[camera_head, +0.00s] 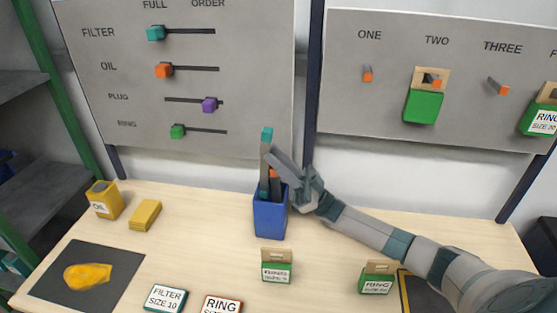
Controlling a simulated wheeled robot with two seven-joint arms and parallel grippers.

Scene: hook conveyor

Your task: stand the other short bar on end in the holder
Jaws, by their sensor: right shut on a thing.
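The blue holder (269,219) stands upright on the wooden table, near the middle. A grey bar with teal ends (265,160) stands nearly upright at the left side of the holder's mouth. Its lower end overlaps the mouth, and I cannot tell how deep it reaches. My right gripper (271,154) comes in from the right and is shut on this bar near its upper part. An orange-ended bar (275,177) shows at the holder's mouth just below my gripper, partly hidden. My left gripper is not in view.
Green-and-white boxes (277,272) stand in front of the holder, one at the right. A yellow oil can (104,200) and a yellow block (145,215) are at left. A dark mat (120,262) carries a yellow thing. Grey boards rise behind.

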